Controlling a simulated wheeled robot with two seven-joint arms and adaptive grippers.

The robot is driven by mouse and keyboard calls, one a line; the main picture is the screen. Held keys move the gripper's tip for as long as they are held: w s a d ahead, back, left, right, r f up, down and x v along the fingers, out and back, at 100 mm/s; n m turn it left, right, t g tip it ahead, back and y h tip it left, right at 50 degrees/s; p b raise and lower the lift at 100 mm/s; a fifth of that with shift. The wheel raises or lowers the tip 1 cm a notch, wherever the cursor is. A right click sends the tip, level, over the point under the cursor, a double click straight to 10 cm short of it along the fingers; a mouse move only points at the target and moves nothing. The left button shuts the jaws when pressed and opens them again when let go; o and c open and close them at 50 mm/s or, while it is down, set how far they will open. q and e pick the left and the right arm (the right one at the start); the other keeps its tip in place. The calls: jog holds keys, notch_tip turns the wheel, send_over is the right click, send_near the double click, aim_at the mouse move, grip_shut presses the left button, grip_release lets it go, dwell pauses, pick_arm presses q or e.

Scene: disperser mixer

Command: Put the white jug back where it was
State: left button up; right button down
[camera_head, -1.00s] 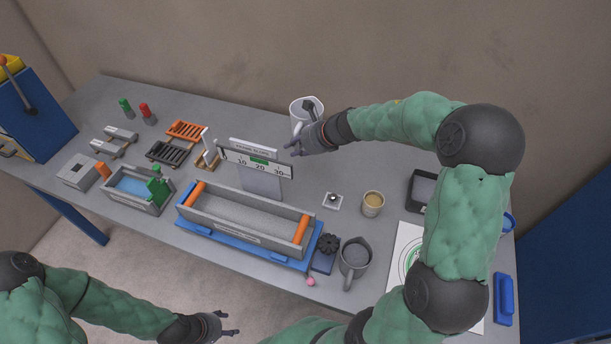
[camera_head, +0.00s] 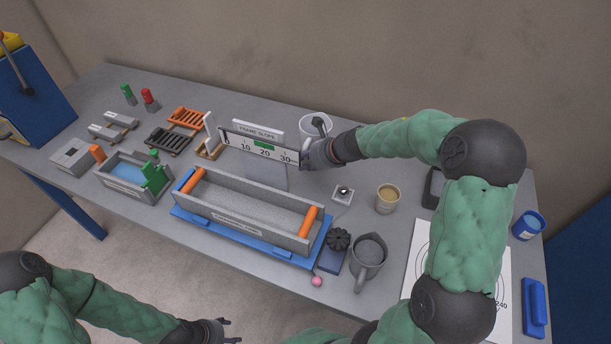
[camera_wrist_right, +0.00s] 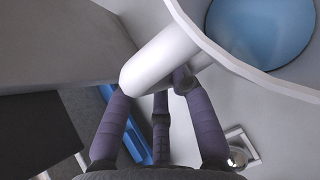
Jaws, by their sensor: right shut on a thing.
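The white jug (camera_head: 316,122) is at the back of the bench in the head view, right of the frame slope gauge (camera_head: 262,148). In the right wrist view its pale wall (camera_wrist_right: 230,58) and blue contents show at the upper right. My right gripper (camera_head: 314,156) is at the jug's near side. In the wrist view its fingers (camera_wrist_right: 155,95) are closed around the jug's white handle. I cannot tell whether the jug's base touches the bench. My left gripper (camera_head: 222,328) is at the bottom edge, off the bench and far from the jug; its opening is unclear.
A long grey trough (camera_head: 245,210) on a blue base stands in front of the gauge. A small white square with a knob (camera_head: 343,193), a tan cup (camera_head: 387,198) and a grey pitcher (camera_head: 368,260) stand to the right. Some bare bench lies between them.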

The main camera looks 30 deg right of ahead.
jog(key=shift+f+b, duration=1.35)
jog(key=shift+f, duration=1.2)
jog(key=shift+f, duration=0.15)
jog(key=c, duration=1.1)
grip_release()
jog(key=shift+p+v, duration=2)
jog(key=shift+v, duration=4.1)
